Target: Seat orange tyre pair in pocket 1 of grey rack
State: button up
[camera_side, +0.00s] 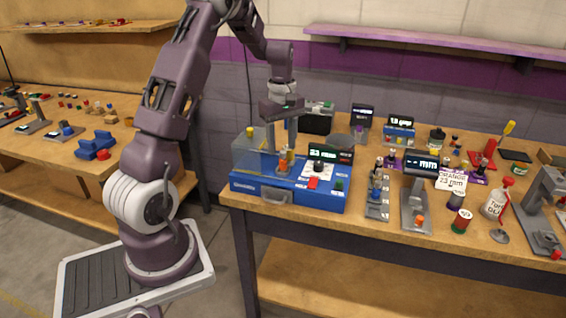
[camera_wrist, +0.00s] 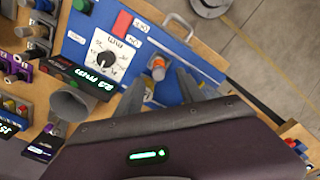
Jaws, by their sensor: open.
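An orange piece (camera_side: 283,166), probably the orange tyre pair, stands on the blue machine (camera_side: 245,187) below my gripper. In the wrist view the orange piece (camera_wrist: 158,68) is on the blue panel, with a pale top. My gripper (camera_side: 280,151) is open, its fingers pointing down just above the piece. In the wrist view my gripper (camera_wrist: 162,80) has a finger on each side, near the piece; contact cannot be told. A narrow grey rack (camera_side: 377,211) with several small coloured parts stands right of the machine. Its pocket numbers are too small to read.
The blue machine carries a dial plate (camera_wrist: 107,58), a red button (camera_side: 313,183) and a green display. A grey stand with a display (camera_side: 414,205) is right of the rack. A grey funnel (camera_wrist: 68,106) and several bottles and tools crowd the bench.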

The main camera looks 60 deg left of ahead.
aim_at(283, 152)
jog(key=f, duration=0.3)
jog(key=shift+d+f, duration=0.25)
jog(key=shift+f, duration=0.05)
grip_shut()
jog(key=shift+r, duration=0.15)
notch_tip(283, 152, up, 10)
jog(key=shift+w+f, duration=0.15)
jog(key=w+d+f, duration=0.3)
jog(key=w+d, duration=0.5)
jog(key=d, duration=0.2)
jog(key=w+d+f, duration=0.3)
jog(key=w+d, duration=0.5)
jog(key=d, duration=0.2)
jog(key=f, duration=0.3)
jog(key=d+f, duration=0.1)
jog(key=f, duration=0.6)
jog(key=shift+w+d+f, duration=0.15)
jog(key=shift+w+f, duration=0.05)
jog(key=shift+w, duration=0.15)
